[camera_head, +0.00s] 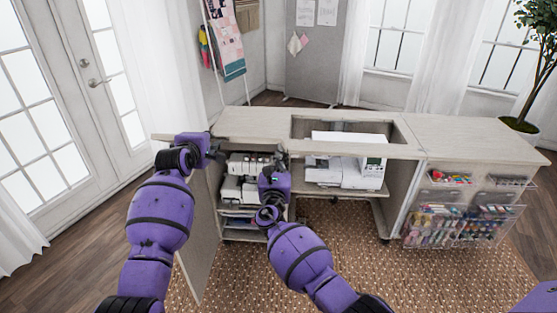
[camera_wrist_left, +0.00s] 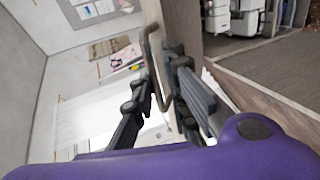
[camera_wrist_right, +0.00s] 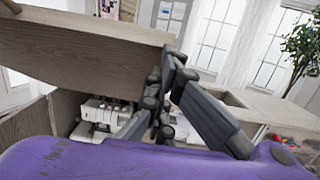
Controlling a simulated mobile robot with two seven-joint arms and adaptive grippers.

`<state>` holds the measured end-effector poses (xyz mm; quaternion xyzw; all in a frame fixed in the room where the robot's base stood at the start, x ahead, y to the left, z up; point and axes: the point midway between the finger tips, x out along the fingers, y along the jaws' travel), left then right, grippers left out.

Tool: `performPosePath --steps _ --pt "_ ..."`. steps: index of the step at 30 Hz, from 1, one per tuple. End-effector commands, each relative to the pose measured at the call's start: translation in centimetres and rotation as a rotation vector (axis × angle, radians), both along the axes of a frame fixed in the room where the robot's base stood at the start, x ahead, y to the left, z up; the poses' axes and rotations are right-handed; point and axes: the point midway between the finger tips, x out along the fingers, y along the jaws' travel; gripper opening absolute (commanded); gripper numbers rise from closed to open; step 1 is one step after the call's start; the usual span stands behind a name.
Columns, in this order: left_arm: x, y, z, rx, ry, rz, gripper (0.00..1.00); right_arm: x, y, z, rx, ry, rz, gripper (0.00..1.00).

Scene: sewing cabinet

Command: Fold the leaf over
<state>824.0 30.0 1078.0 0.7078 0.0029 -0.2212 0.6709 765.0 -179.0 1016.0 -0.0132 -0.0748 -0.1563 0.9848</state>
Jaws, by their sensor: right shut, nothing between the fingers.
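The cabinet's pale wood top (camera_head: 250,124) has an opening at its middle, with a long narrow front board along the near side. I cannot tell for sure which panel is the leaf. My left gripper (camera_head: 216,152) is at the board's left part. In the left wrist view, its fingers (camera_wrist_left: 160,75) stand apart with a thin bent metal handle (camera_wrist_left: 149,45) between them, beside a wood panel (camera_wrist_left: 180,20). My right gripper (camera_head: 279,157) is at the board's front edge. In the right wrist view, its fingers (camera_wrist_right: 168,72) are shut and empty near the end of a wide wood panel (camera_wrist_right: 85,42).
A white sewing machine (camera_head: 362,170) sits in the middle bay. Sergers (camera_head: 240,190) fill the left shelves. The left cabinet door (camera_head: 203,235) stands open. Clear racks of thread (camera_head: 460,225) hang on the right front. Carpet (camera_head: 400,275) lies clear in front.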

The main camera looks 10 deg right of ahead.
Motion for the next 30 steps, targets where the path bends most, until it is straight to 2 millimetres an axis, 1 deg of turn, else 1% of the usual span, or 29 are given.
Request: performPosePath --steps 1,3,12,17,20,30 --pt "-0.4 0.1 -1.3 0.005 0.026 -0.001 0.17 0.5 0.1 1.9 -0.004 -0.027 0.003 0.00" --pt "-0.4 0.1 -1.4 0.004 0.027 -0.001 0.26 0.5 0.1 1.9 -0.004 -0.028 0.002 0.00" --pt "-0.4 0.2 -1.4 0.003 0.026 0.002 0.26 0.5 0.1 1.8 -0.004 -0.027 0.002 0.00" --pt "-1.3 0.4 -1.1 0.001 0.025 0.001 0.26 0.5 0.1 1.7 -0.003 -0.026 0.002 0.00" --pt "-2.5 0.8 -0.6 0.000 0.024 0.002 0.26 0.5 0.1 1.7 -0.003 -0.025 0.002 0.00" --pt "-8.1 2.6 2.1 0.000 0.015 0.001 0.26 0.4 0.1 1.3 -0.002 -0.019 0.001 0.00"
